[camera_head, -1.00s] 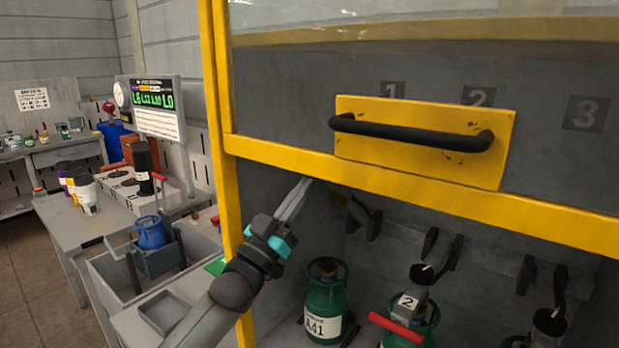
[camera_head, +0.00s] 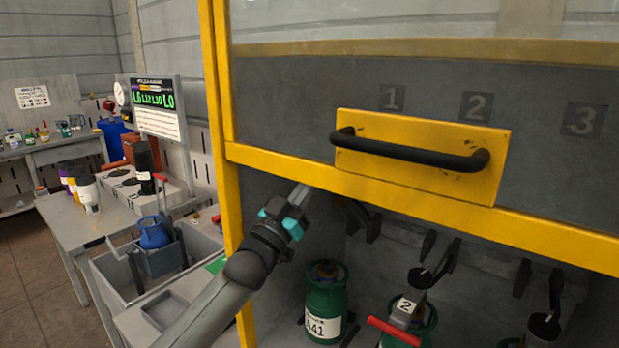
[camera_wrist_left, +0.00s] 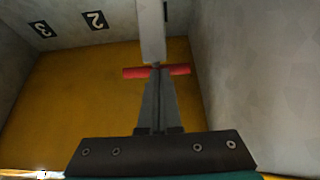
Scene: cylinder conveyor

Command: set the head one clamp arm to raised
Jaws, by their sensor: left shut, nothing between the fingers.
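My left gripper (camera_head: 301,197) is shut and empty. In the head view it reaches under the yellow rail, above the green A41 cylinder (camera_head: 322,327). In the left wrist view a grey arm with a red cross handle (camera_wrist_left: 130,72) lies straight ahead of the shut fingers (camera_wrist_left: 157,72); I take it for the head one clamp arm. The fingertips overlap the handle's middle; I cannot tell whether they touch. In the head view this arm is hidden, and only dark head one parts (camera_head: 365,220) show. My right gripper is not in view.
The yellow rail (camera_head: 420,205) and guard with a black handle (camera_head: 410,150) hang close above my left gripper. Head two's red-handled arm (camera_head: 394,331), tagged 2, sits low at a green cylinder. A bench (camera_head: 62,215) with a blue cylinder (camera_head: 153,232) nearby stands left.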

